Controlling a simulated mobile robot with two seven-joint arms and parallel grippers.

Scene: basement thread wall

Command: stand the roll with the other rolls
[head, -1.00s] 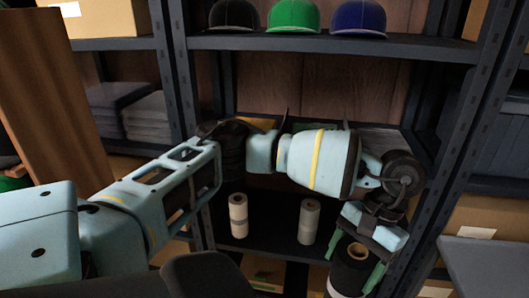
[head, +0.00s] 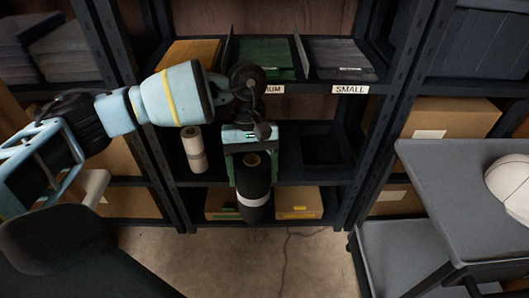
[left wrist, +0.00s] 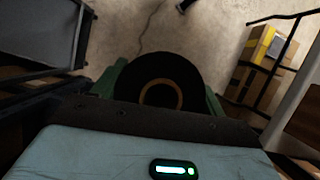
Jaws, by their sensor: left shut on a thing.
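My left gripper (head: 252,168) has its green fingers shut on a black roll (head: 254,206) with a white band. The roll hangs upright in front of the shelf, with its top end near the fingers. In the left wrist view the roll's round end (left wrist: 160,68) and brown core ring show between the fingers. A cream roll (head: 194,150) with a grey band stands on the shelf board (head: 300,175), left of my gripper. The grey roll seen earlier does not show now; my gripper and the held roll cover part of the shelf. My right gripper is not in view.
A dark open bin (head: 322,152) sits on the same shelf, right of my gripper. Labelled stacks (head: 340,60) fill the shelf above. Cardboard boxes (head: 298,203) sit below. A grey cart (head: 470,190) with a white helmet (head: 512,185) stands at the right.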

